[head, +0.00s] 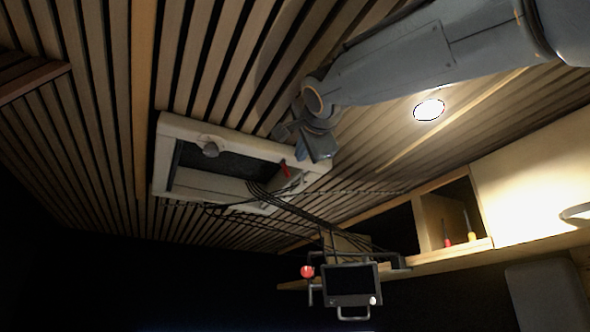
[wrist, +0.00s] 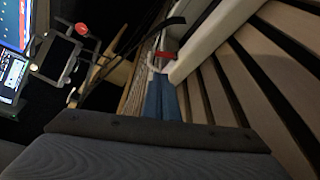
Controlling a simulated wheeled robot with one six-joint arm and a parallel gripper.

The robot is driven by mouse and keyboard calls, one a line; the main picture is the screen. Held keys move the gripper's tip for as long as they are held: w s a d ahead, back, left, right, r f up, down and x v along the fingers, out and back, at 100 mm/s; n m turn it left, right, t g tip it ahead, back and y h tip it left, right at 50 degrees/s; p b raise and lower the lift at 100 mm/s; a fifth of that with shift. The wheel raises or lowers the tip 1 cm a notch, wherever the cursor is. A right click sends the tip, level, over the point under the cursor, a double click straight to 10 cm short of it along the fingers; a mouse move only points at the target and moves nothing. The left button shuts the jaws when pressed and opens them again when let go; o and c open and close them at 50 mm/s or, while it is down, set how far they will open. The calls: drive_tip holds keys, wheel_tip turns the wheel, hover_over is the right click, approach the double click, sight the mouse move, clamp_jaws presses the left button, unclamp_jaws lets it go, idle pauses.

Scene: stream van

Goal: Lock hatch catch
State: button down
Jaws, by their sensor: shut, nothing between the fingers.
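The roof hatch (head: 165,160) is a pale rectangular frame set in the slatted ceiling, with a dark panel inside and a round grey knob (head: 210,149) on its far-left side. A small red catch (head: 285,169) sits at the frame's right side. It also shows in the wrist view as a red lever (wrist: 165,55) beside the pale frame edge (wrist: 205,40). My gripper (head: 318,150) is beside the hatch's right end, close to the red catch. Its blue fingers (wrist: 162,98) are shut and empty, pointing toward the catch. Whether they touch it I cannot tell.
Dark cables (head: 300,192) hang from the hatch's right side toward a monitor on a bracket (head: 350,285) with a red knob (head: 307,271). Cabinets (head: 530,180) line the right. A ceiling lamp (head: 429,110) shines near my arm. The area below the hatch at left looks dark.

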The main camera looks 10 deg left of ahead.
sight(285, 170)
drive_tip(key=shift+w, duration=0.1)
drive_tip(key=p+x, duration=0.6)
drive_tip(key=x, duration=0.4)
drive_tip(key=shift+a+f, duration=0.1)
